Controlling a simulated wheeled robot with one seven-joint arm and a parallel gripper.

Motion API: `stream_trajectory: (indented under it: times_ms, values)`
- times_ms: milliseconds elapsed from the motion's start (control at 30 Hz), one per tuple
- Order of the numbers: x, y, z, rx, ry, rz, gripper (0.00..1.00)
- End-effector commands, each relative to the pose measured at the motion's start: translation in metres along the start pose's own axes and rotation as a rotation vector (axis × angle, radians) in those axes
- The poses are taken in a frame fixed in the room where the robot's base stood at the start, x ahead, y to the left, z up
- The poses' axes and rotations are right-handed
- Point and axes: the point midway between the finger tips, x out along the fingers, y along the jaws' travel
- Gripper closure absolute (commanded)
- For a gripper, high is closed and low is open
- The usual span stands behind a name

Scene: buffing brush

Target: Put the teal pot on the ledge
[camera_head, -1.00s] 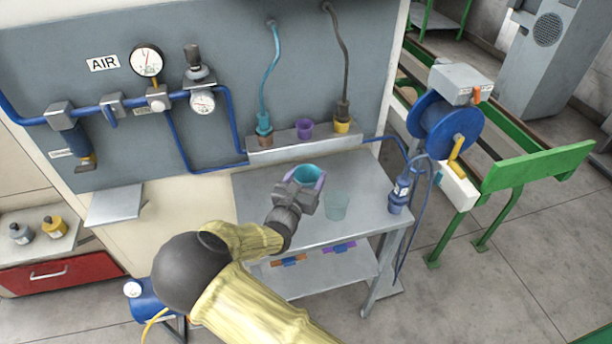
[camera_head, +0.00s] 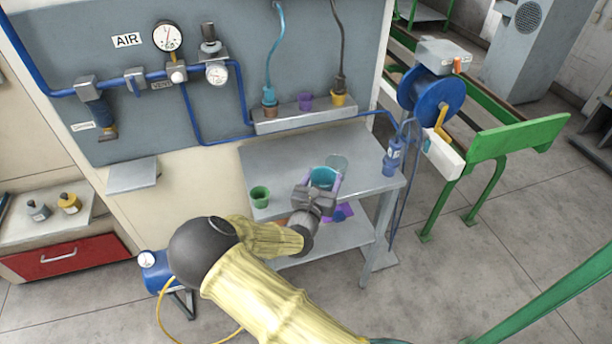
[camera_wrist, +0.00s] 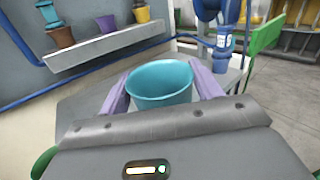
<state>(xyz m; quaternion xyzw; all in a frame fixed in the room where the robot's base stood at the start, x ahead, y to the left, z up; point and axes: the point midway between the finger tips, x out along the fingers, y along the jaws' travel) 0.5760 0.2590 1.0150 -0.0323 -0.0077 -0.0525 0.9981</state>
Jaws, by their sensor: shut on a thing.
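The teal pot (camera_head: 322,178) is in my gripper (camera_head: 325,185), upright, over the front part of the grey table. In the wrist view the teal pot (camera_wrist: 160,84) sits between two purple fingers, which touch its sides. The ledge (camera_head: 300,119) is a grey shelf low on the wall panel behind the table. It bears a brown pot (camera_head: 269,97), a purple pot (camera_head: 305,100) and a yellow pot (camera_head: 338,99). The ledge also shows at upper left in the wrist view (camera_wrist: 110,43). My gripper is in front of the ledge and apart from it.
A green pot (camera_head: 260,197) stands on the table (camera_head: 285,160), left of my gripper. A blue bottle-like tool (camera_head: 392,160) is at the table's right edge. Hoses hang above the ledge's pots.

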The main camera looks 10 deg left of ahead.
Motion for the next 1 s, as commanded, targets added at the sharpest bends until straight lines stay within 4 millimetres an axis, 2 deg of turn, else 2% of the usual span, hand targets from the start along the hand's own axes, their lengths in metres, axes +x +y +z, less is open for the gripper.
stream_trajectory:
  times_ms: [33, 367, 567, 800, 900, 1000]
  values:
    - [0.004, -0.011, -0.005, -0.005, 0.000, -0.008, 0.60]
    - [0.018, -0.076, -0.036, -0.011, -0.008, -0.009, 0.60]
    - [0.020, -0.136, -0.069, -0.016, -0.007, 0.011, 0.60]
    - [0.003, -0.219, -0.119, -0.010, 0.003, 0.062, 0.60]
    - [-0.007, -0.241, -0.133, -0.003, 0.009, 0.082, 0.60]
    - [-0.014, -0.251, -0.140, 0.003, 0.012, 0.101, 0.60]
